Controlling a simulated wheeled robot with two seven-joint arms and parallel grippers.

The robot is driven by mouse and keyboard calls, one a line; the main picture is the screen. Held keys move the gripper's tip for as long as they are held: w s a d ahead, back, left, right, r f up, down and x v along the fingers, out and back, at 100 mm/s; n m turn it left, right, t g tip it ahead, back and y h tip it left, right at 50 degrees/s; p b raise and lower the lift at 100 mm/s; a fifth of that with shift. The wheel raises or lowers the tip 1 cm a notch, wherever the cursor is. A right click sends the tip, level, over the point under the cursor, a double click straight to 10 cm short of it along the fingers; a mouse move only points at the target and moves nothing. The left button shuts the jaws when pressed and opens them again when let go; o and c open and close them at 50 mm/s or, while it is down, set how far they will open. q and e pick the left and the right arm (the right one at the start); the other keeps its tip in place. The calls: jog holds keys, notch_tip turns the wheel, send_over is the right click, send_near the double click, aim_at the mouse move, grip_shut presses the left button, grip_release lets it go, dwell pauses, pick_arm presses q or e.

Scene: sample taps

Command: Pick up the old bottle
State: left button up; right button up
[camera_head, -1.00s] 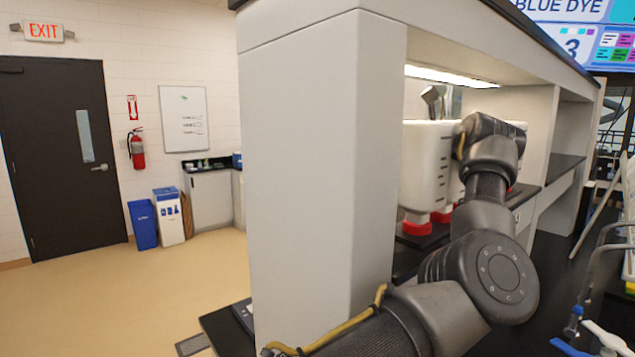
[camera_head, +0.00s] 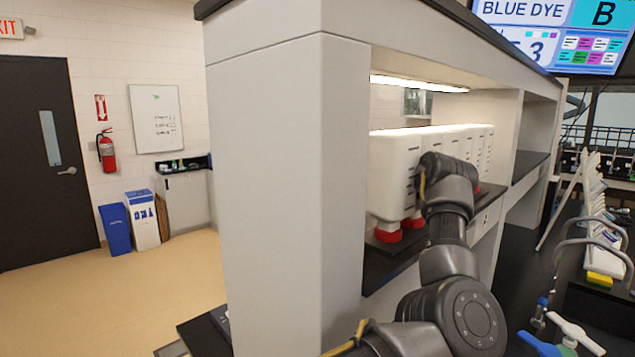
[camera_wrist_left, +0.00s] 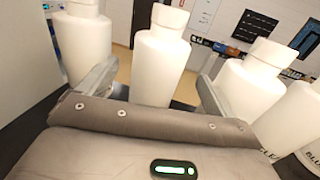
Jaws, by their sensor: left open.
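In the left wrist view several plain white bottles stand in a row. The middle bottle (camera_wrist_left: 161,58) is between the two fingers of my left gripper (camera_wrist_left: 158,74), which is open; I cannot tell whether either finger touches it. One white bottle (camera_wrist_left: 85,45) stands to its left and another (camera_wrist_left: 243,88) to its right. No label shows which bottle is the old one. In the head view my left arm reaches into the shelf bay, and its gripper is hidden. My right gripper is not in view.
Large white containers (camera_head: 395,165) with red parts below stand in the shelf bay beside my arm. The shelf's pale end panel (camera_head: 285,200) is close on the left. Taps (camera_head: 575,330) and a yellow block (camera_head: 600,279) are on the black bench at right.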

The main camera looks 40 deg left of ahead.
pick_arm(q)
jog(key=a+p, duration=0.1)
jog(key=a, duration=0.1)
jog(key=a+p, duration=0.1)
jog(key=a, duration=0.1)
jog(key=s+a+p, duration=0.1)
jog(key=a+p, duration=0.1)
jog(key=shift+w+d, duration=0.1)
jog(key=shift+d, duration=0.15)
jog(key=shift+c, duration=0.2)
jog(key=shift+d, duration=0.1)
jog(key=shift+c, duration=1.3)
jog(key=c, duration=1.4)
